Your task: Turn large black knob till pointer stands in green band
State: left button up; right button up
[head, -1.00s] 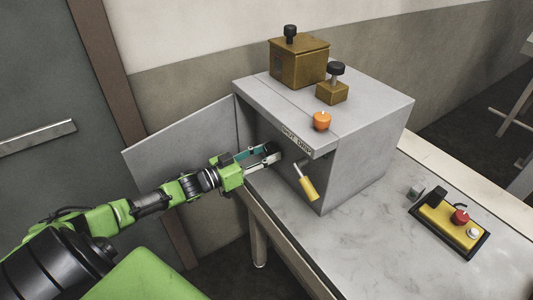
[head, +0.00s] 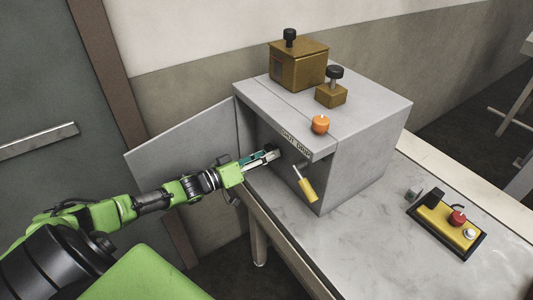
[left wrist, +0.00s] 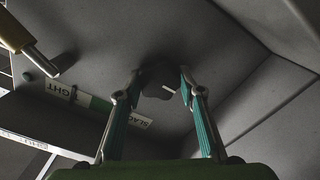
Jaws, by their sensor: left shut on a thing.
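My left gripper (head: 274,154) reaches into the open grey box (head: 370,150) and is shut on the large black knob (left wrist: 158,88). In the left wrist view the fingers (left wrist: 160,86) stand on either side of the knob, which bears a short white mark. I cannot make out where the pointer stands. In the head view the fingers and the shade hide most of the knob. My right gripper is not in view.
A yellow-handled lever (head: 307,188) hangs at the box's opening, close to the gripper. The box door (head: 185,140) stands open behind my arm. An orange knob (head: 320,124) and two brass-coloured blocks (head: 298,66) sit on top. A yellow button panel (head: 448,222) lies at right.

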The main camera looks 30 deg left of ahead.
pick_arm(q)
jog(key=shift+r+n+b, duration=0.1)
jog(key=shift+n+b, duration=1)
jog(key=shift+n, duration=8)
jog(key=o, duration=1.1)
jog(key=shift+s, duration=0.1)
jog(key=v, duration=0.7)
jog(key=shift+s+a, duration=0.1)
jog(key=shift+s, duration=0.05)
